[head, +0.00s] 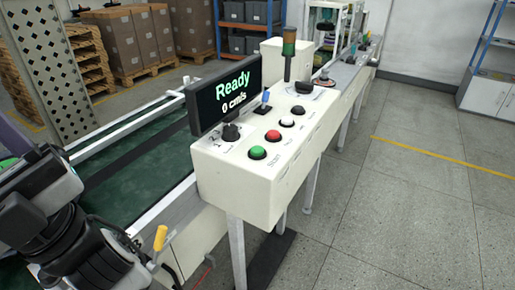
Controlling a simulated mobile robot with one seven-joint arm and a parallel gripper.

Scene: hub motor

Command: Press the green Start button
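The green Start button (257,153) is a round cap in a black ring on the sloped top of the white control box (240,190). It is the nearest of the buttons, with the printed word "Start" beside it. It is fully visible, and nothing touches it. My arm (75,235), dark grey and black, shows at the lower left, well apart from the button. I cannot make out my gripper's fingertips there, nor whether it is open or shut.
A red button (273,135), a white button (287,123) and a black knob (231,132) sit near the green one. A screen (228,95) reading "Ready, 0 cm/s" stands behind. A green conveyor (135,170) runs at left. The floor (400,200) at right is clear.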

